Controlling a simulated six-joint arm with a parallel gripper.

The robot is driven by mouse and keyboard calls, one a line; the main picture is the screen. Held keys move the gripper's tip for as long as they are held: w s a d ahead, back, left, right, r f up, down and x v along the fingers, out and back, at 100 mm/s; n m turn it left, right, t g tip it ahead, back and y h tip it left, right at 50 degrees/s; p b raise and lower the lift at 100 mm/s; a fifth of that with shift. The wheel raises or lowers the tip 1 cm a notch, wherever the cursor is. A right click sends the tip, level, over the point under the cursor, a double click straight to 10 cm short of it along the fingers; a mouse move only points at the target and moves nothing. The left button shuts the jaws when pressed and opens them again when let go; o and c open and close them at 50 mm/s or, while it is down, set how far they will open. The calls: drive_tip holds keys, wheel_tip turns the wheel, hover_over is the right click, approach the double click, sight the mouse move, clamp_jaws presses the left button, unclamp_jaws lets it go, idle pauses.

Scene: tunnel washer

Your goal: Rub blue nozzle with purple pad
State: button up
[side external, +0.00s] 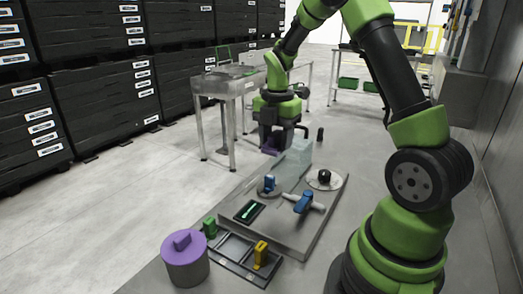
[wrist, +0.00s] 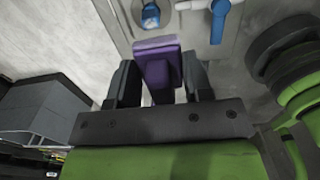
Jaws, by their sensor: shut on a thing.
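My gripper (side external: 277,136) is shut on the purple pad (wrist: 157,62), which sits between the two dark fingers in the wrist view. The pad also shows under the gripper in the side view (side external: 271,147), above the far end of the grey plate. The small upright blue piece on a round base, which looks like the blue nozzle (side external: 269,184), stands on the plate below and nearer the side camera than the pad. It also shows at the top of the wrist view (wrist: 151,16), beyond the pad and apart from it.
A blue valve handle (side external: 304,202) on a white pipe stands right of the nozzle. A black knob (side external: 324,177), a pale translucent block (side external: 296,153) and a black tray (side external: 249,211) are nearby. A purple-topped canister (side external: 185,262) and a rack (side external: 233,255) with green and yellow blocks stand in front.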

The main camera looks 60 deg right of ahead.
hover_over(271, 176)
drive_tip(key=s, duration=0.1)
drive_tip(key=shift+s+f, duration=0.1)
drive_tip(key=shift+f, duration=2.65)
drive_tip(key=shift+w+f, duration=0.3)
drive_tip(key=shift+f, duration=0.4)
drive_tip(key=shift+w+f, duration=0.3)
drive_tip(key=shift+f, duration=0.35)
drive_tip(key=shift+c, duration=0.6)
drive_tip(key=shift+w+a, duration=0.1)
drive_tip(key=shift+w, duration=1.4)
drive_tip(key=s, duration=0.4)
drive_tip(key=shift+s, duration=0.1)
drive_tip(key=shift+r, duration=4.15)
